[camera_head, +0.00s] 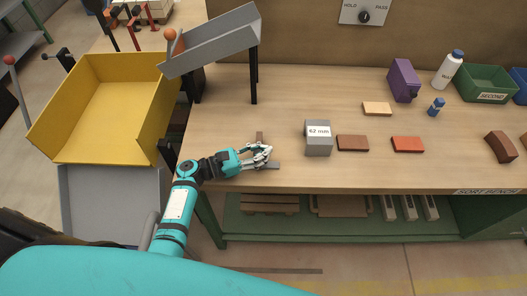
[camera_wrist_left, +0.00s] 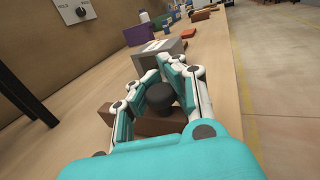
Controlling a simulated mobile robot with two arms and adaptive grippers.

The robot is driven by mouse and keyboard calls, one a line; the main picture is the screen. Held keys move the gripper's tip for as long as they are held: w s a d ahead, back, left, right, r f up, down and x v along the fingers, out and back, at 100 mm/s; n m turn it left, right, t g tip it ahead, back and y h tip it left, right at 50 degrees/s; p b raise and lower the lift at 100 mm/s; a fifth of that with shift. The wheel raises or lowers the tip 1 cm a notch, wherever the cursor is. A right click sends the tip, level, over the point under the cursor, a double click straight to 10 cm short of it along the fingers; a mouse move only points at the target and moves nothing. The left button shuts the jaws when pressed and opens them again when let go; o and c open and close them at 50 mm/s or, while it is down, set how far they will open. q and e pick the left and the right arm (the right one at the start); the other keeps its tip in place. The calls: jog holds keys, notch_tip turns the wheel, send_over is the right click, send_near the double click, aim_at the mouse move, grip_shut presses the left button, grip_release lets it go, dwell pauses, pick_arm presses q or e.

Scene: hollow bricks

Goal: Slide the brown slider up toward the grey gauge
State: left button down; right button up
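The brown slider (camera_head: 260,137) is partly hidden by my left gripper (camera_head: 268,155) in the head view. In the left wrist view its brown body (camera_wrist_left: 155,125) lies on the table under the fingers. A dark round knob (camera_wrist_left: 160,96) stands between the two fingers of my left gripper (camera_wrist_left: 163,72). The fingers are around the knob, but whether they press on it I cannot tell. The grey gauge (camera_head: 318,145), labelled "62 mm", stands to the right of the gripper, apart from it. It also shows beyond the fingertips in the left wrist view (camera_wrist_left: 148,64). My right gripper is out of view.
Brown (camera_head: 352,143) and red (camera_head: 408,145) bricks lie right of the gauge, with a tan one (camera_head: 377,109) behind. The table left of the gauge is mostly clear.

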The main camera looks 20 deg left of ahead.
pick_arm(q)
jog(key=shift+s+d+f, duration=0.2)
jog(key=shift+d, duration=0.45)
jog(key=c, duration=1.1)
grip_release()
jog(key=shift+s+r, duration=0.1)
jog(key=shift+s, duration=0.05)
jog(key=shift+a, duration=0.25)
jog(key=v, duration=0.7)
